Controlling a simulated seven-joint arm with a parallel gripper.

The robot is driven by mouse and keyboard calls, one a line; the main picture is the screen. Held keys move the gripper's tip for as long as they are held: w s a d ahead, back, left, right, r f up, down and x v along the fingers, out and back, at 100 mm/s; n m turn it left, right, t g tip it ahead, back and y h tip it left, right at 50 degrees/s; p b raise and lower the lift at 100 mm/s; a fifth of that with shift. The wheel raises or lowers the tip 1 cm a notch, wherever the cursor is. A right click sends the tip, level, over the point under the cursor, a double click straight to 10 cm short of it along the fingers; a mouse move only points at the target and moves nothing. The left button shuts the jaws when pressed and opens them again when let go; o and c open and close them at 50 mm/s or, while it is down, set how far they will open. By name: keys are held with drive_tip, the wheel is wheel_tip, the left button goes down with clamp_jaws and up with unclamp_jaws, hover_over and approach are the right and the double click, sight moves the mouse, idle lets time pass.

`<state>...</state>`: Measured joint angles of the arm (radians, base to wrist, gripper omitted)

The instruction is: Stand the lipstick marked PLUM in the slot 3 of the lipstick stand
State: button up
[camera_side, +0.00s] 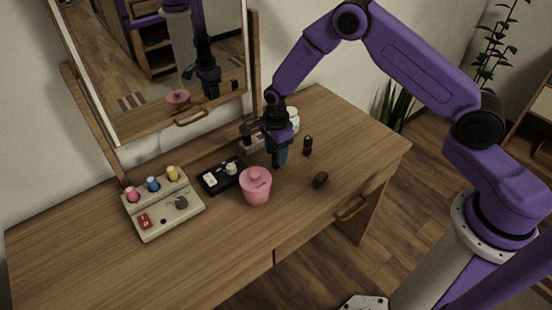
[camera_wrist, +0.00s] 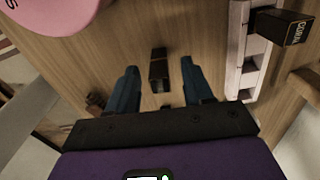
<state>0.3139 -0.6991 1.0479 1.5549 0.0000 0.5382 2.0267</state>
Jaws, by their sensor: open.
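My gripper (camera_side: 277,163) is open, with its two blue fingers pointing down over the dresser top. In the wrist view the gripper (camera_wrist: 159,66) has a small dark block-like piece (camera_wrist: 158,70) showing between its fingertips, with no visible contact. I cannot tell whether this is the dark upright lipstick (camera_side: 308,145) to the gripper's right in the side view. The pale pink lipstick stand (camera_wrist: 245,50) is at the right of the wrist view, with a dark, labelled lipstick (camera_wrist: 284,27) at it. The stand (camera_side: 252,145) is partly hidden behind the gripper. No PLUM marking is readable.
A pink lidded jar (camera_side: 256,187) is close in front of the gripper. A black tray (camera_side: 211,187) and a cream organiser (camera_side: 155,228) with small bottles are to the left. A small brown item (camera_side: 320,180) lies at right. The mirror stands behind; the front left is clear.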

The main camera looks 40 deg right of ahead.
clamp_jaws()
drive_tip(key=shift+r, duration=0.1)
